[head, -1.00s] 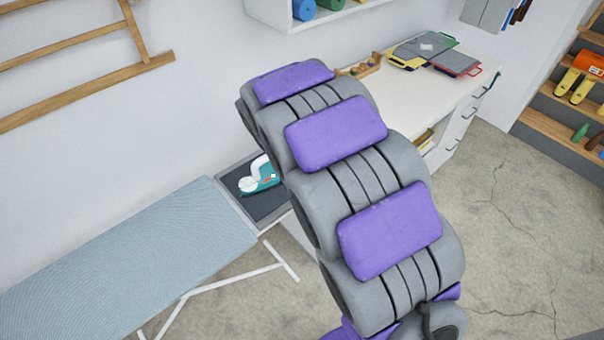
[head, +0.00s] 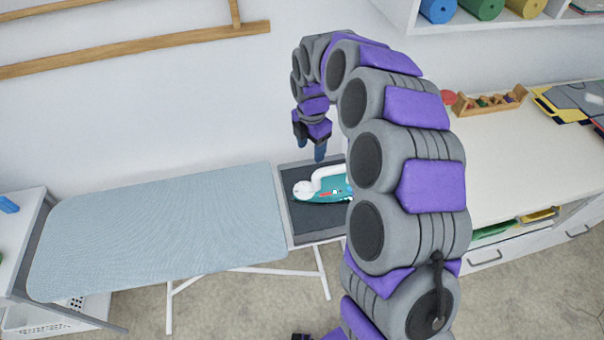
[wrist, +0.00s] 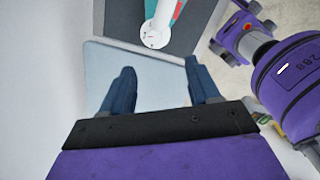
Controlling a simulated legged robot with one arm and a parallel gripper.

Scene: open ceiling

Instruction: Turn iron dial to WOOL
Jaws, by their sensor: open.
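The iron (head: 322,196) is teal and white and lies on the dark rest pad (head: 312,222) at the right end of the ironing board (head: 160,225). My arm hides its right end in the head view. Its white handle and round white dial (wrist: 154,35) show at the top of the wrist view, with small marks too small to read. My gripper (head: 311,152) points down above the back edge of the pad, apart from the iron. In the wrist view my gripper (wrist: 162,88) has its two blue fingers spread wide with nothing between them.
A white counter (head: 525,155) with a wooden peg toy (head: 490,101) stands to the right. A wall shelf (head: 480,28) holds coloured rolls. A wooden rack (head: 130,47) hangs on the back wall. A white side table (head: 22,240) is at the left.

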